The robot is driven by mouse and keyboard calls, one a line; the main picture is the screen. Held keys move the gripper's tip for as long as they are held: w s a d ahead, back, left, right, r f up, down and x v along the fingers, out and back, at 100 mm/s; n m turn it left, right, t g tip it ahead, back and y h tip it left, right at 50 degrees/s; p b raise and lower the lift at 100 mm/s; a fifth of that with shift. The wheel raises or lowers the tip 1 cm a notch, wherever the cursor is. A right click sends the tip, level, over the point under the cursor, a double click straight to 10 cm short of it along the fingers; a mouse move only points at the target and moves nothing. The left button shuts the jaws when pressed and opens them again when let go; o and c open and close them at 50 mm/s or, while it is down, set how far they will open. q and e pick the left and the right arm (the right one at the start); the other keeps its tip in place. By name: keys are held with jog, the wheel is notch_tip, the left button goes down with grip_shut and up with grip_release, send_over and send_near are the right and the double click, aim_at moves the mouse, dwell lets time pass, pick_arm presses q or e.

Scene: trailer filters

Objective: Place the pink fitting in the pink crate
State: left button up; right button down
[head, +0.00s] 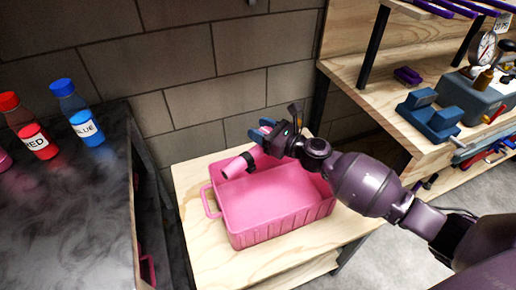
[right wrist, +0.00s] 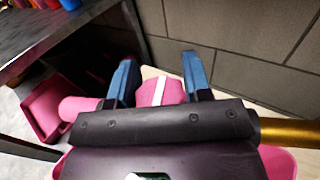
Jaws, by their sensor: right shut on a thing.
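The pink crate (head: 285,222) stands open on a light wooden stand, and its visible inside looks empty. My right gripper (head: 264,128) is over the crate's back edge, its blue fingers shut on the pink fitting (right wrist: 160,91). The fitting has a white stripe and sits between the fingertips in the right wrist view; the gripper partly hides it. A pink-looking tube (head: 238,166) shows beside the gripper; I cannot tell whether it is part of the fitting. My left gripper is not in view.
A dark table (head: 70,200) at left holds a red bottle (head: 33,128) and a blue bottle (head: 80,115). A block wall (head: 220,95) stands behind the crate. A wooden workbench (head: 385,95) at right carries a blue vise (head: 430,115) and a gauge.

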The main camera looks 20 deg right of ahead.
aim_at(261, 148)
notch_tip(261, 148, down, 3)
jog(key=shift+r+b, duration=0.1)
jog(key=shift+b, duration=0.3)
notch_tip(261, 148, down, 4)
jog(key=shift+r+b, duration=0.1)
jog(key=shift+b, duration=0.75)
jog(key=shift+f, duration=0.4)
jog(key=shift+r, duration=0.35)
jog(key=shift+f, duration=0.4)
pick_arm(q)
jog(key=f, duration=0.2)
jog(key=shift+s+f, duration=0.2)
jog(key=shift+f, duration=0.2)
pick_arm(e)
jog(key=c, duration=0.6)
grip_release()
jog(key=shift+o, duration=0.2)
